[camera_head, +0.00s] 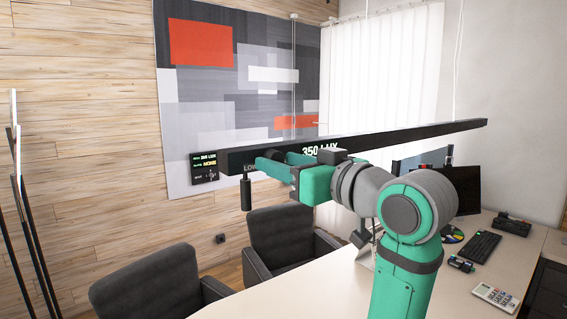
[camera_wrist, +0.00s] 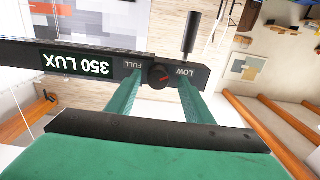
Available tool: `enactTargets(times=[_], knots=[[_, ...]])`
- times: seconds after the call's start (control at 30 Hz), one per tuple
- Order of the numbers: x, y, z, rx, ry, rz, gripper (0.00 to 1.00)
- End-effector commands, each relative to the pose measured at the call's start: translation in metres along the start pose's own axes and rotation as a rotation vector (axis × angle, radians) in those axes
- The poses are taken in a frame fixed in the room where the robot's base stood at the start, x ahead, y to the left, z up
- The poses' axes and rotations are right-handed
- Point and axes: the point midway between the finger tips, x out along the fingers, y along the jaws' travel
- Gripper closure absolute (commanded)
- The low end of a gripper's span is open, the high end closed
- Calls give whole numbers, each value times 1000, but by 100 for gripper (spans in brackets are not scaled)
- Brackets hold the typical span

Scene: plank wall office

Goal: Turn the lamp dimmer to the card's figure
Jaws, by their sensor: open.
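The lamp is a long black hanging bar (camera_head: 420,132) above the desk. Its green-white display (camera_wrist: 82,65) reads 350 LUX; in the head view the display (camera_head: 322,149) is partly covered by my arm. The dimmer is a round black knob (camera_wrist: 159,76) with a reddish mark, between the labels FULL and LOW. My gripper (camera_wrist: 160,87) is open, one finger on each side of the knob with gaps visible. In the head view my gripper (camera_head: 273,160) is at the bar's near end, hiding the knob. A small dark panel (camera_head: 204,167) seems to read 350 LUX and NONE; other text is too small.
A black cylinder (camera_head: 246,194) hangs below the bar's near end, also close to the right finger in the wrist view (camera_wrist: 190,33). Below are a desk (camera_head: 345,290), two dark chairs (camera_head: 285,238), a keyboard (camera_head: 479,246) and a calculator (camera_head: 496,296). Thin black poles stand far left.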

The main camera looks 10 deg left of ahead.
Motion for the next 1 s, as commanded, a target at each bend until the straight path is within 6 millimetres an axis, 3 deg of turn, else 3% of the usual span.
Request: enactTargets(times=[0.37, 0.57, 1.0], knots=[[3, 4, 0, 0, 1, 8, 53], [3, 4, 0, 0, 1, 8, 94], [4, 4, 0, 79, 1, 7, 94]])
